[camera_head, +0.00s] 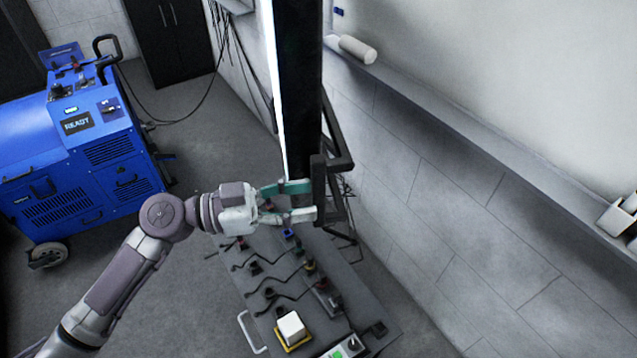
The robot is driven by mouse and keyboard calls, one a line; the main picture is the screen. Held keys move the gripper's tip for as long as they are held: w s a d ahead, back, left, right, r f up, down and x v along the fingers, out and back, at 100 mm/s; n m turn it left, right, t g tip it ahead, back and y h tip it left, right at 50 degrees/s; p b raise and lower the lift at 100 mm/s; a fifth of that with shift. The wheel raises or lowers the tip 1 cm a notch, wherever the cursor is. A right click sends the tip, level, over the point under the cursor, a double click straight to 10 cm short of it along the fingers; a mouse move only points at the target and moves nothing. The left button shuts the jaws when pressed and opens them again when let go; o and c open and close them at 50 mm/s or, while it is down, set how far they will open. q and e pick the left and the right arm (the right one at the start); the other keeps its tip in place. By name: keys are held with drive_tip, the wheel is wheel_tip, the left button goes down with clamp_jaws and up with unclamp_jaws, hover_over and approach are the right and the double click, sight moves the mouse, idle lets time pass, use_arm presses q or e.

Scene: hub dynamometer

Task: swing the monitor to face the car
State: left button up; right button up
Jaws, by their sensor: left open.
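The monitor (299,80) is seen nearly edge-on as a tall dark slab with a bright strip down its left edge. A dark bracket or handle frame (341,160) is at its lower right end. My left gripper (311,200) reaches in from the left, with its teal and white fingers spread at the bracket's near upright bar. I cannot tell whether the fingers touch it. The monitor's screen face is hardly visible. No car shows in this view. My right gripper is not in view.
A blue wheeled machine (85,150) with a "READY" display stands at the left. Below the gripper is a grey panel (265,300) with several cables and knobs. A grey wall with a whiteboard (510,80) and ledge closes the right side. Floor (190,105) is open behind my arm.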

sight(312, 199)
use_arm(q)
drive_tip(key=shift+w+d+p, duration=0.15)
drive_tip(key=shift+d+p, duration=0.1)
drive_tip(key=shift+d, duration=0.6)
drive_tip(key=shift+w+d+p, duration=0.1)
drive_tip(key=shift+d+p, duration=0.15)
drive_tip(key=shift+d, duration=0.55)
drive_tip(key=shift+f, duration=0.1)
clamp_jaws()
